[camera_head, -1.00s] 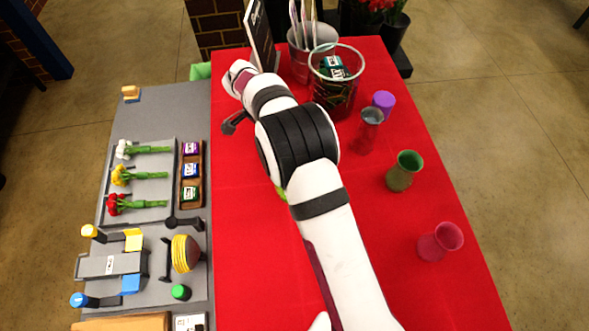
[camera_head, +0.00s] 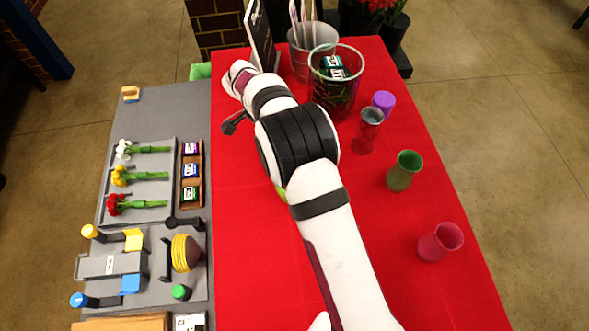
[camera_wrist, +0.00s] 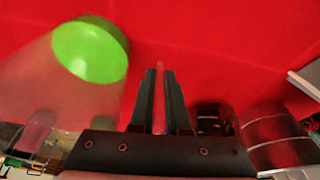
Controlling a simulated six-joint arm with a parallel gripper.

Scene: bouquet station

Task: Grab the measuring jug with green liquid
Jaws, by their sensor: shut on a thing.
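The measuring jug (camera_wrist: 45,75) is a clear, blurred vessel at the left of the wrist view. Its green liquid (camera_wrist: 90,50) shows as a bright green disc. My gripper (camera_wrist: 160,75) is beside the jug, its two dark fingers close together. A thin, clear strip runs between them; it looks like the jug's handle, though the contact is hard to make out.
The red table (camera_head: 240,250) is clear in front of my arm. A glass bin (camera_head: 335,85), a grey-red vase (camera_head: 367,130), a purple cup (camera_head: 383,103), a green vase (camera_head: 404,171) and a pink vase (camera_head: 440,242) stand to the right. A black sign (camera_head: 261,35) stands behind my gripper.

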